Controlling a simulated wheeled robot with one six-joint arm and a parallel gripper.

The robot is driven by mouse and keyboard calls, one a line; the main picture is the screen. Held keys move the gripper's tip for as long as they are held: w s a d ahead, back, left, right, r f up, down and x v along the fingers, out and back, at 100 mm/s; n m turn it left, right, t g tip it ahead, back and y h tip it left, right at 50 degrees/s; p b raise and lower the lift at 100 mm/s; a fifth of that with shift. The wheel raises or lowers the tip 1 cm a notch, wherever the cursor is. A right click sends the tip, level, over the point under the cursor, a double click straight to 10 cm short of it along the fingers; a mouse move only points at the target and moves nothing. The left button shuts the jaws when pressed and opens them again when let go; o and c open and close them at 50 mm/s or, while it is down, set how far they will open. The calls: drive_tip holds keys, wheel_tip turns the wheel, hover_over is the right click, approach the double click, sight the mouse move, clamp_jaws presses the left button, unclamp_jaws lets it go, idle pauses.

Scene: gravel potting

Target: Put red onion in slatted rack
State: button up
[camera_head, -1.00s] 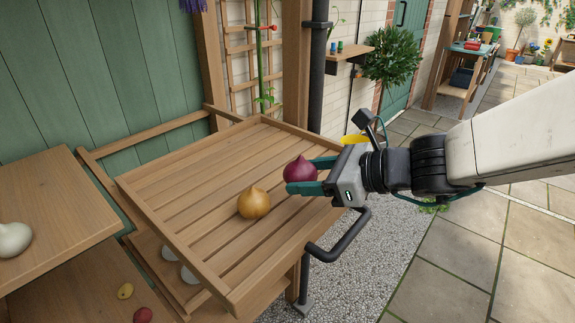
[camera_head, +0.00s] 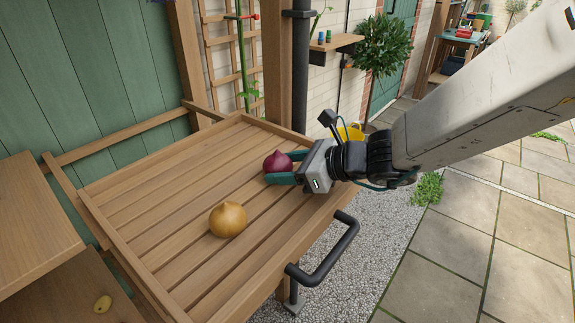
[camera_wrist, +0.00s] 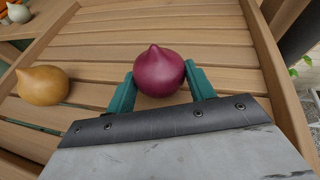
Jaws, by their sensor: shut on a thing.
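The red onion (camera_head: 277,162) is dark purple-red and round with a pointed top. It is between the teal fingers of my gripper (camera_head: 284,168), which is shut on it. In the wrist view the red onion (camera_wrist: 158,71) sits between both fingertips (camera_wrist: 160,84), point up. The slatted rack (camera_head: 150,205) is a wooden tray of slats with a raised rim. The onion is over its right part, at or very near the slats; I cannot tell whether it touches them.
A yellow onion (camera_head: 228,219) lies on the rack, left of and nearer than the red one; it shows in the wrist view (camera_wrist: 43,85). A dark handle (camera_head: 325,255) juts from the rack's right side. The slats at the left and back are clear.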

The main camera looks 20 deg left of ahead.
drive_tip(key=shift+f, duration=0.1)
drive_tip(key=o, duration=1)
drive_tip(key=shift+d+r, duration=0.2)
drive_tip(key=shift+r, duration=0.05)
drive_tip(key=v, duration=1.1)
drive_tip(key=shift+s+d, duration=0.2)
drive_tip(key=shift+d, duration=0.15)
drive_tip(key=shift+r, duration=0.1)
